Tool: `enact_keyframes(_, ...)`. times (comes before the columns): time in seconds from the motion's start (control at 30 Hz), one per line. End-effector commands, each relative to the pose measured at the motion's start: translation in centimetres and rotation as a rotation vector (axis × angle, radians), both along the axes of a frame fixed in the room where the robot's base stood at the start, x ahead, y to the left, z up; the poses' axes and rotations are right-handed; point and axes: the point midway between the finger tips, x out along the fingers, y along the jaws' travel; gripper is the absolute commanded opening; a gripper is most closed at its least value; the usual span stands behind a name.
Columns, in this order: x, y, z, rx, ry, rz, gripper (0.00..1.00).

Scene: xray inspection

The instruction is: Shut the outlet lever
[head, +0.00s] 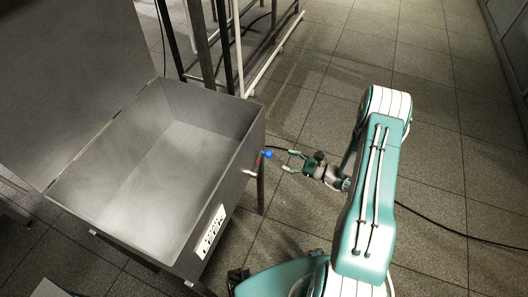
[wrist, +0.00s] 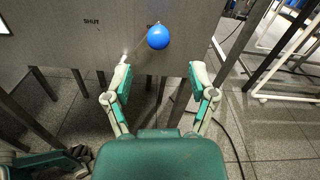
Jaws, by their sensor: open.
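The outlet lever has a round blue knob (head: 267,154) on the right wall of the open grey metal box. In the wrist view the blue knob (wrist: 158,37) stands in front of the grey panel, right of the printed word SHUT (wrist: 91,22). A second label behind the knob is mostly hidden. My gripper (head: 290,161) is open and empty, to the right of the knob and apart from it, its fingers pointing at the box. In the wrist view the knob lies beyond the open fingertips (wrist: 160,72), between them sideways. The lever's pivot is not clear.
The grey box (head: 185,245) stands on legs with its lid raised at the left. A pale metal spout (wrist: 124,58) sticks out below SHUT, near the left finger's line. A white frame (head: 275,55) stands behind. Dark cables cross the tiled floor, which is open at right.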

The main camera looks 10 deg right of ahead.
Motion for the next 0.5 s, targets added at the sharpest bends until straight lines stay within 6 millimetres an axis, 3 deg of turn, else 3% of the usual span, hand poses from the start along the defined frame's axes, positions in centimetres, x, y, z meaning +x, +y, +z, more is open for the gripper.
enact_keyframes(0.3, 3.4, 5.0, 0.0, -0.002, 0.0, 0.008, 0.73)
enact_keyframes(0.5, 4.9, 6.9, 0.0, -0.001, 0.0, 0.005, 0.73)
